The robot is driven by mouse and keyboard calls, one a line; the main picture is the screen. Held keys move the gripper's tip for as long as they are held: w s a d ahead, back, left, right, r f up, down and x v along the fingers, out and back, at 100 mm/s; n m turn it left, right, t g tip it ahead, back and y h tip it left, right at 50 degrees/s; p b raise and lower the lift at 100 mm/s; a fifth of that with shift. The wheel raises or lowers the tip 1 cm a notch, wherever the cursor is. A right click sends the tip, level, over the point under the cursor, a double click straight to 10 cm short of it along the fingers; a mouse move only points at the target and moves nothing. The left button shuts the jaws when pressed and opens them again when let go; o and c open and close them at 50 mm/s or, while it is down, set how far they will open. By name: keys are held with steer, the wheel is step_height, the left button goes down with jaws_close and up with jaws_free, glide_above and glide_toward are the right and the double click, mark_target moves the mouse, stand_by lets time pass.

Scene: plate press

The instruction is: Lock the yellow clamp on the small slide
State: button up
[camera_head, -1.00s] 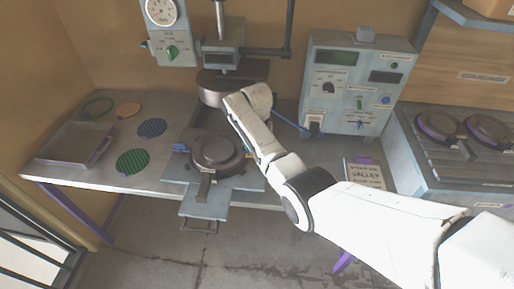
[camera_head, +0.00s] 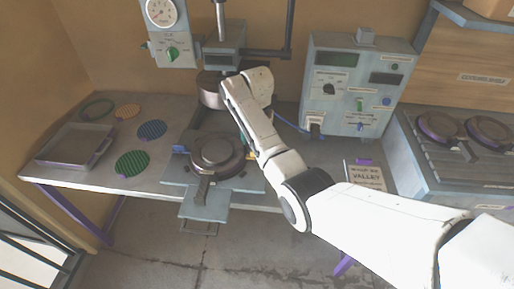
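The small slide (camera_head: 205,205) is a pale blue plate at the front of the press, jutting over the table edge. A round dark plate with a handle (camera_head: 217,152) lies on the slide assembly. A blue clamp part (camera_head: 180,149) shows at its left. I cannot clearly make out the yellow clamp; the right side of the slide is partly behind my arm. The end of my arm is above and right of the round plate. My gripper's fingers are hidden behind the arm, so their opening and any contact cannot be seen.
The press column (camera_head: 222,45) and gauge box (camera_head: 170,32) stand behind. A control box (camera_head: 352,85) is at the right, with a sign (camera_head: 366,177) before it. A grey tray (camera_head: 75,147) and several coloured discs, one green (camera_head: 132,163), lie left.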

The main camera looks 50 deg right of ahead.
steer(key=shift+r+b, duration=0.35)
steer(key=shift+r, duration=2.4)
steer(key=shift+f, duration=0.1)
steer(key=s+a+f, duration=0.2)
steer(key=f, duration=0.1)
steer(key=s+a+f+n, duration=0.1)
steer(key=s+a+f, duration=0.1)
steer(key=f, duration=0.1)
steer(key=s+a+f+n+b, duration=0.1)
steer(key=s+a+f, duration=0.1)
steer(key=f, duration=0.1)
steer(key=shift+s+f, duration=0.1)
steer(key=shift+f, duration=0.1)
steer(key=s+a+f+n, duration=0.2)
steer(key=s+a+f, duration=0.1)
steer(key=s, duration=0.2)
steer(key=s+a+f+n+b, duration=0.1)
steer(key=s+a+f, duration=0.2)
steer(key=s, duration=0.3)
steer(key=s+a+f+n, duration=0.2)
steer(key=s+a+f, duration=0.1)
steer(key=s, duration=0.2)
steer(key=s+a+r+n+t+b, duration=0.1)
steer(key=s+a+n, duration=0.1)
steer(key=s, duration=1)
steer(key=shift+a+n, duration=0.2)
steer(key=shift+n, duration=0.1)
